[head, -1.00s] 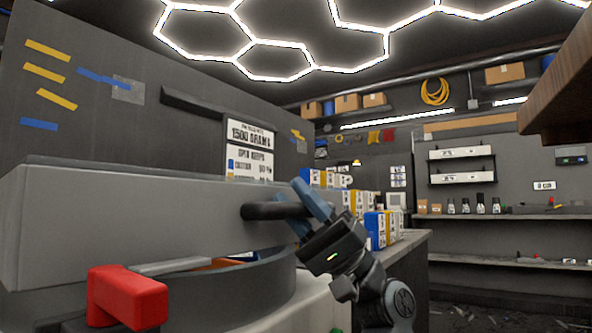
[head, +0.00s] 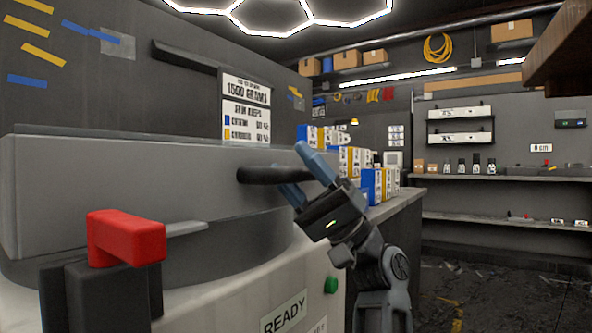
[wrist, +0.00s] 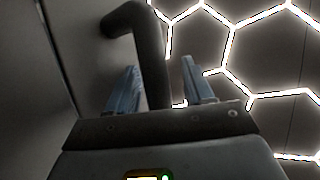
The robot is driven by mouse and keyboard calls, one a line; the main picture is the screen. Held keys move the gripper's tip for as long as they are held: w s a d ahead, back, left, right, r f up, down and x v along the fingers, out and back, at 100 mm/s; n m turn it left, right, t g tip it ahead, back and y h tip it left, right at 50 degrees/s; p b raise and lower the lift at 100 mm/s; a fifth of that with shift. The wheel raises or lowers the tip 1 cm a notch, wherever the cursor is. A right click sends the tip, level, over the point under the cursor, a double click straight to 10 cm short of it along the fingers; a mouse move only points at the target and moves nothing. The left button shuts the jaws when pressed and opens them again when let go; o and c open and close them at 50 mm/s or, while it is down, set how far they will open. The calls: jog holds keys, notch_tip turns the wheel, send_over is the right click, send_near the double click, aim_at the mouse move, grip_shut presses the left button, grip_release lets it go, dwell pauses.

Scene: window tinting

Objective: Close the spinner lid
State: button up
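The spinner lid (head: 150,190) is a wide grey slab at the left in the head view. It lies low over the round grey drum, with no open gap visible at the front. Its black bar handle (head: 262,175) sticks out at the lid's right. My gripper (head: 293,170) has its two blue fingers on either side of the handle, pointing up and left. In the wrist view the handle (wrist: 150,45) runs between the fingers, with clear space beside the right finger. The gripper looks open around the handle. Contact with the left finger cannot be told.
A red-topped latch or lever (head: 125,236) stands at the front left of the spinner. A READY label (head: 285,314) and a green button (head: 331,285) are on its front. Blue, white and yellow boxes (head: 375,186) stand on the counter behind my gripper.

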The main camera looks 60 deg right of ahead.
jog(key=shift+v, duration=3.9)
jog(key=shift+a, duration=0.1)
